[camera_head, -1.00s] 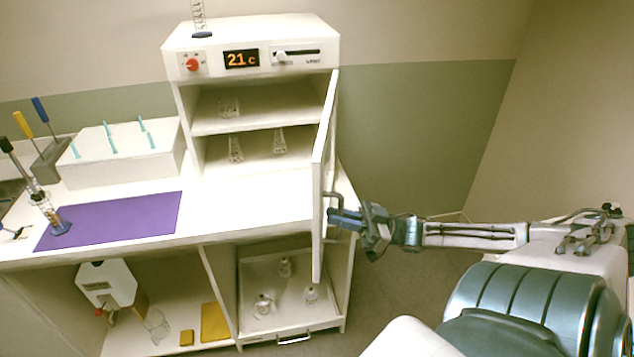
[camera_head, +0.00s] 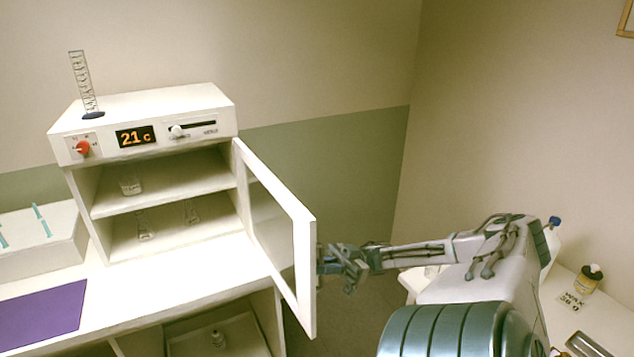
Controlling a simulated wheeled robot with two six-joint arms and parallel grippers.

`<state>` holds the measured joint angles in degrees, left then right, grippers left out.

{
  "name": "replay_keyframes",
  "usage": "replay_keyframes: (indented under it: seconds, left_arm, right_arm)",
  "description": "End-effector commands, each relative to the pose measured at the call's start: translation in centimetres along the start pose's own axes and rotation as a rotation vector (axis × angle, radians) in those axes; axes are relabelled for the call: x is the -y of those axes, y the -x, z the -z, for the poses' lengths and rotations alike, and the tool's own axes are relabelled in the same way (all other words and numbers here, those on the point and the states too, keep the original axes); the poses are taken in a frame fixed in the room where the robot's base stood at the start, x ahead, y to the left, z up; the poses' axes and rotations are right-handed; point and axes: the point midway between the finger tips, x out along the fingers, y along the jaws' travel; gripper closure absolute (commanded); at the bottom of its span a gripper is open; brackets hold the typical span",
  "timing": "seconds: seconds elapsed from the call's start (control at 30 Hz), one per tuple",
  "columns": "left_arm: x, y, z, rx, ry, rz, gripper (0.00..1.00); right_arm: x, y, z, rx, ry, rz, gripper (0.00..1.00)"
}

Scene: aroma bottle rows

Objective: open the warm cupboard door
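The warm cupboard (camera_head: 145,112) stands on the bench at the left, with a display reading 21 c, a red knob and a slider. Its glazed white-framed door (camera_head: 306,262) is swung open at the right side, and the shelves inside show. My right gripper (camera_head: 322,262) is at the door's free edge, on the outer side. Its fingertips are partly hidden behind the door frame, and the handle is not visible, so its grip is unclear. My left gripper is out of view.
A purple mat (camera_head: 42,318) and a white rack (camera_head: 40,240) lie on the bench at left. A measuring cylinder (camera_head: 84,85) stands on the cupboard top. Below the bench is an open tray (camera_head: 190,338).

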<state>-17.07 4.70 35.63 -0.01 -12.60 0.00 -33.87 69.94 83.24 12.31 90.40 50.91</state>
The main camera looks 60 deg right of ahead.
Motion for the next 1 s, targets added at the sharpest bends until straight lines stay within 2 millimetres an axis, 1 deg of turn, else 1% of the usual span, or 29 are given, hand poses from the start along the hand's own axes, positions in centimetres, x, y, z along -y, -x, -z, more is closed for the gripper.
replay_keyframes:
  seconds: [0.17, 0.2, 0.23, 0.57, 0.67, 0.77, 0.9, 1.0]
  left_arm:
    - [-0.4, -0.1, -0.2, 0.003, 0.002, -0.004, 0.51]
    - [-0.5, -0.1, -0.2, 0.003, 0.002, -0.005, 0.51]
    - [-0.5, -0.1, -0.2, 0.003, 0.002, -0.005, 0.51]
    - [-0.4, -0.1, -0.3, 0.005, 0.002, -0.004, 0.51]
    - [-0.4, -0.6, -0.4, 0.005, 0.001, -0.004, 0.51]
    - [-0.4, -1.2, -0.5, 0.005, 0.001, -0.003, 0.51]
    - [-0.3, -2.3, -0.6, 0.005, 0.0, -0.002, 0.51]
    - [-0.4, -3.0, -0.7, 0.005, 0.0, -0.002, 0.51]
  right_arm:
    - [0.1, 0.1, -0.2, 0.003, -0.002, -0.001, 1.0]
    - [0.1, 0.1, -0.2, 0.003, -0.002, -0.001, 0.87]
    - [0.1, 0.1, -0.2, 0.002, -0.002, -0.001, 0.81]
    - [0.0, 0.3, -0.1, 0.001, 0.0, -0.001, 0.81]
    - [0.0, 1.2, -0.3, 0.003, -0.001, -0.002, 0.81]
    - [0.0, 3.1, -0.4, 0.004, -0.001, -0.004, 0.81]
    - [0.0, 6.1, -0.5, 0.004, 0.001, -0.004, 0.81]
    - [0.0, 8.0, -0.5, 0.003, 0.001, -0.003, 0.81]
